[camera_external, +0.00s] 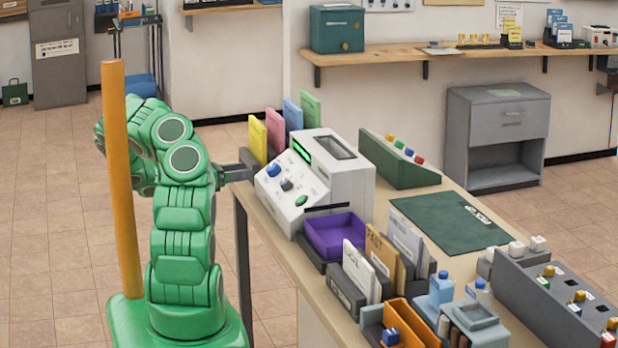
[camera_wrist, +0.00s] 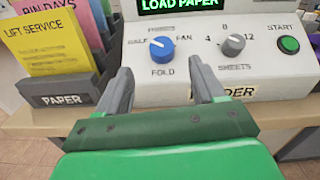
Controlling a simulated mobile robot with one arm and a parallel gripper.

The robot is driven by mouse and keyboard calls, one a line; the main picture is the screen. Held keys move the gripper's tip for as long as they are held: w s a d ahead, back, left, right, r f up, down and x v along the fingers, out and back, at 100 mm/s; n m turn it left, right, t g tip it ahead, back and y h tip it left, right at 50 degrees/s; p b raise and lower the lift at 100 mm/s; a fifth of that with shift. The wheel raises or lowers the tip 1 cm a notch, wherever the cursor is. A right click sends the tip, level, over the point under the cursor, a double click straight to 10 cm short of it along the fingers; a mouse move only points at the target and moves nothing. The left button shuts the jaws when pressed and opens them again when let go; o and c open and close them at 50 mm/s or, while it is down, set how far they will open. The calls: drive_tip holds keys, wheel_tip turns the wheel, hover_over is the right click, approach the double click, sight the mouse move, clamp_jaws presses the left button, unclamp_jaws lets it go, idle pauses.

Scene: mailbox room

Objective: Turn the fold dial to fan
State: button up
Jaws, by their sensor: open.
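The fold dial (camera_wrist: 162,48) is a round blue knob on the sloped front of the white folder machine (camera_external: 347,186). HALF is printed at its left, FAN at its right and FOLD below. A small white mark on the knob seems to face left, towards HALF. In the external view the blue dial (camera_external: 273,170) sits at the panel's upper left. My gripper (camera_wrist: 164,78) is open, its grey fingers apart on either side of the space below the dial, with nothing between them. In the external view my gripper (camera_external: 245,169) is just left of the panel.
A grey sheets knob (camera_wrist: 232,45) and a green start button (camera_wrist: 289,45) are right of the dial. The screen (camera_wrist: 180,4) reads LOAD PAPER. A paper rack (camera_wrist: 62,93) stands close on the left. A purple tray (camera_external: 335,233) sits before the machine.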

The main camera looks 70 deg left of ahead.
sight(269, 167)
drive_tip(key=shift+w, duration=3.6)
drive_tip(key=c, duration=1)
drive_tip(key=shift+c, duration=0.2)
drive_tip(key=shift+a+m+h, duration=0.1)
drive_tip(key=shift+m+h, duration=0.6)
drive_tip(key=shift+w+a+m+g+h, duration=0.1)
drive_tip(key=shift+m+g+h, duration=0.2)
drive_tip(key=shift+m+h, duration=0.65)
drive_tip(key=shift+s+a+m+g+h, duration=0.15)
drive_tip(key=shift+m+g+h, duration=0.15)
drive_tip(key=shift+m+h, duration=0.65)
drive_tip(key=shift+w+a+m+g+h, duration=0.15)
drive_tip(key=shift+m+g+h, duration=0.15)
drive_tip(key=shift+m+h, duration=0.6)
drive_tip(key=shift+w+m+g+h, duration=0.1)
drive_tip(key=shift+m+g+h, duration=0.55)
drive_tip(key=shift+m, duration=0.65)
drive_tip(key=shift+w+a+r+m+g+h, duration=0.15)
drive_tip(key=shift+m+g+h, duration=0.6)
drive_tip(key=shift+m, duration=0.45)
drive_tip(key=shift+w+r+m+g+h, duration=0.1)
drive_tip(key=shift+m+g+h, duration=0.6)
drive_tip(key=shift+m, duration=0.5)
